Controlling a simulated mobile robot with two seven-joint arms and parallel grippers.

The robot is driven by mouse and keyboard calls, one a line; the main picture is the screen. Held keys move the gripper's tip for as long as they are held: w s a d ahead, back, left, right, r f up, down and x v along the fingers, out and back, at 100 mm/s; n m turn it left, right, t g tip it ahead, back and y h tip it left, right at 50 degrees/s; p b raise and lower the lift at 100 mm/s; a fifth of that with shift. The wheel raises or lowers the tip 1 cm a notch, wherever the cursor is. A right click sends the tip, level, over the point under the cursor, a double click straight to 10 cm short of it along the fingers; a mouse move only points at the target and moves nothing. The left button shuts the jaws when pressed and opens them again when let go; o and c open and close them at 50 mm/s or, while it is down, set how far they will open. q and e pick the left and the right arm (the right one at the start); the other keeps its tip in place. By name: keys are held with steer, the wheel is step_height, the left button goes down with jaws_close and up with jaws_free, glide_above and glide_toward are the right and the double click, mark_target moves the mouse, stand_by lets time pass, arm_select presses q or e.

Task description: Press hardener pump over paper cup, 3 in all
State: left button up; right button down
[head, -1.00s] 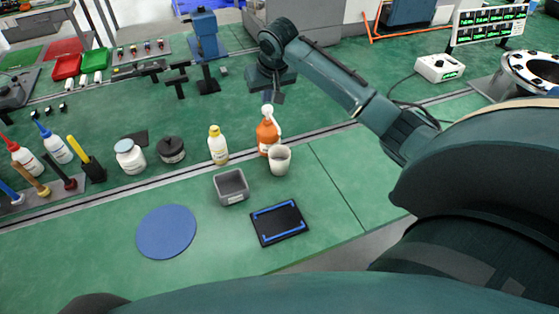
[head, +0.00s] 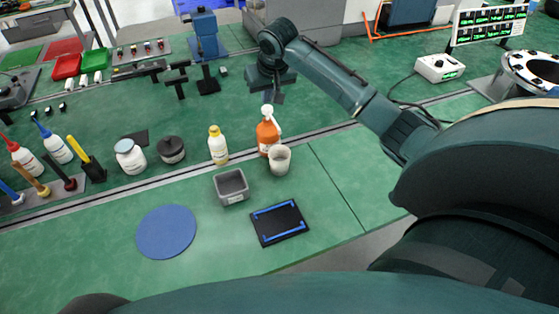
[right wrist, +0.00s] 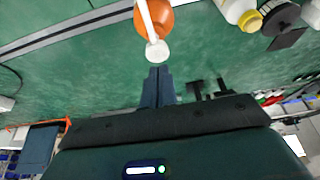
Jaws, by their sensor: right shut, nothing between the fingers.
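The hardener pump bottle (head: 267,140) is orange with a white pump head and stands upright on the green bench. The white paper cup (head: 279,160) stands just in front of it, under the nozzle side. My right gripper (head: 277,98) is shut and empty, just above and behind the pump head. In the right wrist view, the shut fingertips (right wrist: 158,70) point toward the white pump head (right wrist: 157,50) with a small gap in the picture; contact cannot be told. The cup's inside is too small to read. My left gripper is not in view.
A yellow-capped bottle (head: 218,146) stands left of the pump. A grey bin (head: 231,187), a black tray with blue edges (head: 280,222) and a blue round mat (head: 166,232) lie in front. Jars stand further left. The bench right of the cup is clear.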

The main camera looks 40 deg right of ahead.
mark_target(267, 107)
stand_by(0.3)
steer(key=shift+s+f, duration=0.1)
steer(key=shift+f, duration=1.45)
steer(key=shift+r, duration=1.4)
steer(key=shift+f, duration=0.1)
steer(key=shift+f, duration=1.3)
steer(key=shift+a+r, duration=0.1)
steer(key=shift+r, duration=1.3)
